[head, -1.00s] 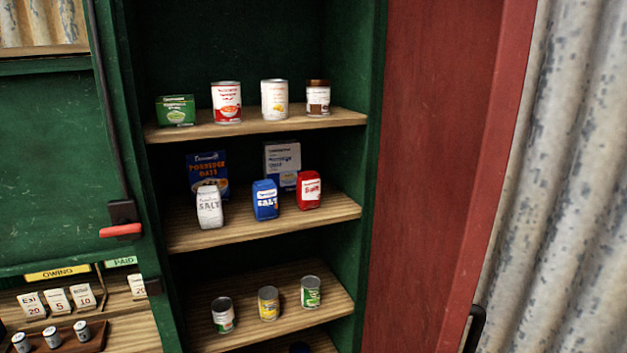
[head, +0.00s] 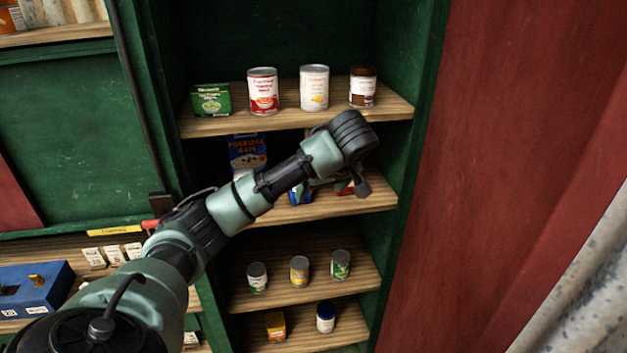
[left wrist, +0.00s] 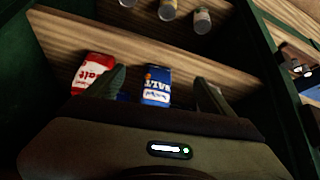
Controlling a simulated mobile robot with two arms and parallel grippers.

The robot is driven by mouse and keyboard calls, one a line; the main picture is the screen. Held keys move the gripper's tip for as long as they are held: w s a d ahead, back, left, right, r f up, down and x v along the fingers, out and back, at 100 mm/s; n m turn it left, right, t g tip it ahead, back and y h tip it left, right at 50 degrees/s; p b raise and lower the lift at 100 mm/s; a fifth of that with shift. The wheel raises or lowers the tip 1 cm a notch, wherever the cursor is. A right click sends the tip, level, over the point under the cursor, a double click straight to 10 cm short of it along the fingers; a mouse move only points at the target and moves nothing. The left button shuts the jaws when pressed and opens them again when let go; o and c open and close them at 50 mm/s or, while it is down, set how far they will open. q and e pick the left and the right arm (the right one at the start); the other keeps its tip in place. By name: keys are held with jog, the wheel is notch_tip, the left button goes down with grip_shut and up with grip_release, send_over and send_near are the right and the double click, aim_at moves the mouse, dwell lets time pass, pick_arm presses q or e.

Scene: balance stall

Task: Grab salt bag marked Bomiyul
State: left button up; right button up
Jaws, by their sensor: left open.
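Two salt bags show on the middle shelf. The blue salt bag (head: 301,196) is mostly behind my left arm; in the left wrist view it (left wrist: 156,86) shows between the open fingers. The red salt bag (head: 343,188) is beside it, partly hidden; in the left wrist view it (left wrist: 91,70) is partly behind one finger. The small brand names are too blurred to read, so I cannot tell which is Bomiyul. The white salt bag seen earlier is hidden now. My left gripper (left wrist: 160,76) is open and empty, facing the blue bag. My right gripper is not in view.
Cans and a green box (head: 211,100) stand on the upper shelf (head: 200,128) above my arm. Several cans stand on the lower shelf (head: 320,285). The green side wall (head: 410,170) bounds the shelves at right.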

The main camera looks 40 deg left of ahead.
pick_arm(q)
jog(key=w+a, duration=0.1)
jog(key=a, duration=0.2)
jog(key=w+a+f, duration=0.1)
jog(key=w+a, duration=0.1)
jog(key=a, duration=0.2)
jog(key=w+a+f, duration=0.1)
jog(key=w+a, duration=0.1)
jog(key=a, duration=0.2)
jog(key=shift+w+f, duration=0.15)
jog(key=shift+a+f, duration=0.15)
jog(key=shift+f, duration=0.1)
jog(key=shift+c, duration=1.2)
jog(key=c, duration=1.5)
grip_shut()
jog(key=shift+w, duration=0.1)
